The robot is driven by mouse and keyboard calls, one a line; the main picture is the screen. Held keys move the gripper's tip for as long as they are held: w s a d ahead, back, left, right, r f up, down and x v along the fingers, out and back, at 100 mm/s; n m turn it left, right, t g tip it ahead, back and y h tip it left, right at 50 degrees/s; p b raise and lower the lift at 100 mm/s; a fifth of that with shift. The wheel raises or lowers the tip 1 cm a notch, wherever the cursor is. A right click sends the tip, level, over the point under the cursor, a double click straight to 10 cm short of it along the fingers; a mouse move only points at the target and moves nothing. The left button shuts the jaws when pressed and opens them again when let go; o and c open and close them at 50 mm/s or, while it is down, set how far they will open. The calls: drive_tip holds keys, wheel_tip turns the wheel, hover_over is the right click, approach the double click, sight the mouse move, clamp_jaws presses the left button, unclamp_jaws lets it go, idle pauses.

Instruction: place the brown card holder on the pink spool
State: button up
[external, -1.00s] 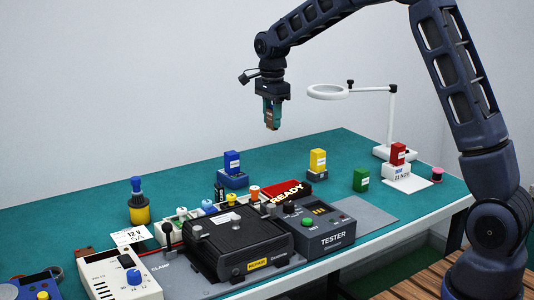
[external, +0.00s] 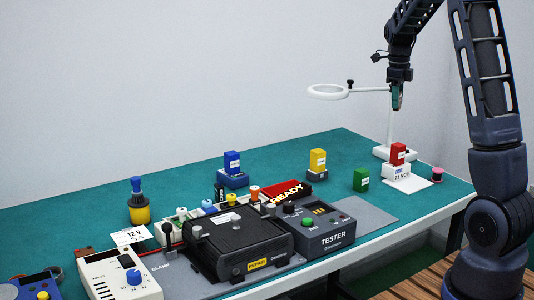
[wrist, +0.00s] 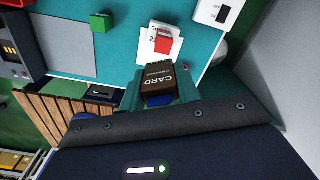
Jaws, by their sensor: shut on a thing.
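The brown card holder (wrist: 158,78), with CARD printed on it, is held in my gripper (wrist: 160,96) in the wrist view. In the external view my gripper (external: 397,100) hangs high above the right end of the bench; the holder is hard to make out there. The pink spool (external: 437,174) stands upright at the right edge of the bench, right of the red block on its white base. My gripper is above it and to its left in the picture. In the wrist view only a small pink bit of the spool (wrist: 186,66) shows beside the holder.
The red block (external: 398,152) on a white base and the white magnifier stand (external: 390,130) are close to the spool. A green block (external: 361,180) and a yellow block (external: 318,160) stand further left. The tester (external: 325,232) is at the front.

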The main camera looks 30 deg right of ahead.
sight(438, 170)
drive_tip(key=s+d+m, duration=0.5)
drive_tip(key=s+d, duration=0.6)
drive_tip(key=f, duration=1.9)
drive_tip(key=shift+d, duration=0.2)
drive_tip(key=shift+f, duration=0.1)
drive_tip(key=o, duration=1)
drive_tip(key=shift+c, duration=0.2)
